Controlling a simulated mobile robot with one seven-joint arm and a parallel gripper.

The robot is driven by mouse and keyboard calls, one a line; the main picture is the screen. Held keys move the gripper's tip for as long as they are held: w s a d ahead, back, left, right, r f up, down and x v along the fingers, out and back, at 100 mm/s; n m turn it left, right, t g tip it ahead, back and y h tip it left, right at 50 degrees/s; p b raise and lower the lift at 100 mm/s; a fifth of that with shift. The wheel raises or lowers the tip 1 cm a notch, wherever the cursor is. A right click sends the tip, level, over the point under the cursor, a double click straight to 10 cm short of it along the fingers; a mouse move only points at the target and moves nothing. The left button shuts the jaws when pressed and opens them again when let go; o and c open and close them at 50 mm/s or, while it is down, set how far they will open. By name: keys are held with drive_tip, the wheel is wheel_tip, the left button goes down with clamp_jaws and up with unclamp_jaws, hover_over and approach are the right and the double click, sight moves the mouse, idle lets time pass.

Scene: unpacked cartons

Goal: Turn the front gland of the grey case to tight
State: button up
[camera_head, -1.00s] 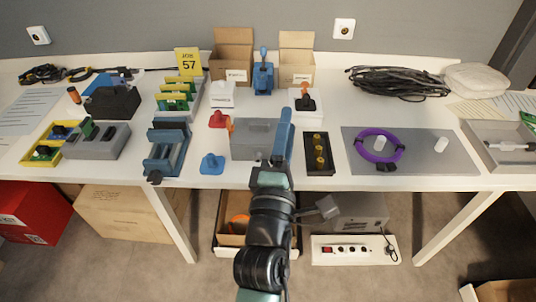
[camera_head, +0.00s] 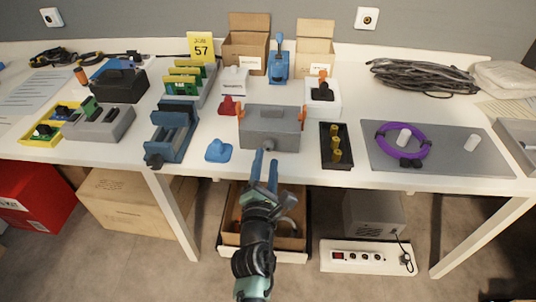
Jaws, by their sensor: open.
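The grey case (camera_head: 270,122) sits near the front edge of the white table, with orange pieces at its left and right ends. A small round grey gland (camera_head: 269,145) shows low on its front face. My gripper (camera_head: 265,168) is just in front of the case and below the gland in the picture. Its two blue fingers point up toward the gland with a gap between them. I cannot tell whether the fingertips touch the gland. The tightness of the gland cannot be read.
A black tray with brass pieces (camera_head: 323,158) stands right of the case. A blue knob-like part (camera_head: 219,151) and a blue vise (camera_head: 171,137) are to the left. A purple cable ring (camera_head: 381,148) lies on a grey mat (camera_head: 446,165). An open carton (camera_head: 227,249) is under the table.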

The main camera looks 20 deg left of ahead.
sight(268, 149)
drive_tip(key=shift+b+x, duration=0.6)
drive_tip(key=shift+x, duration=1.45)
clamp_jaws()
